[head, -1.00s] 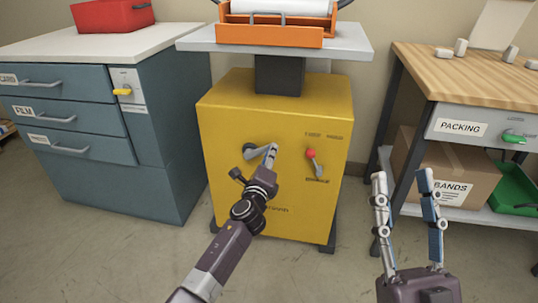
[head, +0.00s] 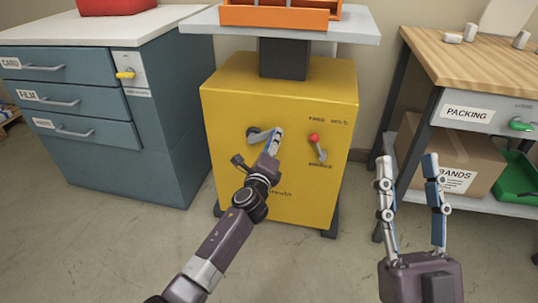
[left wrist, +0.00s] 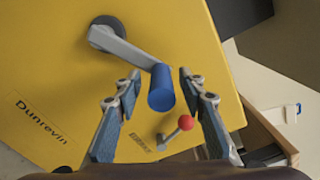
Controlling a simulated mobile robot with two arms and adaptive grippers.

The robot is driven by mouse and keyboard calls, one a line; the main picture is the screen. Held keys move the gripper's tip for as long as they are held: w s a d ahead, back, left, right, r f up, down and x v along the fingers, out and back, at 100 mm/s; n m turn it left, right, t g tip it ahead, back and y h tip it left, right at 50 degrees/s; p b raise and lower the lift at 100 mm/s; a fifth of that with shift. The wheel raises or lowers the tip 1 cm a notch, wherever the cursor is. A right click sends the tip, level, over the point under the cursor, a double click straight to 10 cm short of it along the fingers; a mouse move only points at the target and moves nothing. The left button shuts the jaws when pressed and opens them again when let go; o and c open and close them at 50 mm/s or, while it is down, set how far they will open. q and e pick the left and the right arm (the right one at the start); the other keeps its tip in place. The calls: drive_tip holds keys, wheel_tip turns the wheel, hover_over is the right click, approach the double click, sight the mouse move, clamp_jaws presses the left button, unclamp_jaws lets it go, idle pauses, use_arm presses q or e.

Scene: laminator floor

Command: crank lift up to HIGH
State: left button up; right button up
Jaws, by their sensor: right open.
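The lift is a yellow cabinet (head: 225,105) with a dark column (head: 284,58) carrying a grey platform (head: 350,27). The crank (head: 258,134) is on its front face. In the left wrist view the grey crank arm (left wrist: 122,45) runs from its hub to a blue handle (left wrist: 161,88). My left gripper (head: 272,142) is at the crank. In the left wrist view its fingers (left wrist: 160,82) stand on either side of the handle, with visible gaps. My right gripper (head: 409,165) is open and empty, in front of the packing bench.
A red-knobbed lever (head: 317,146) sits right of the crank; it also shows in the left wrist view (left wrist: 181,128). A blue drawer cabinet (head: 165,115) stands left. A wooden bench (head: 470,66) with a cardboard box (head: 470,155) and green bin (head: 518,178) stands right.

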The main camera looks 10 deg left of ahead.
use_arm(q)
drive_tip(key=s, duration=1)
drive_tip(key=shift+s, duration=0.4)
drive_tip(key=shift+a, duration=0.1)
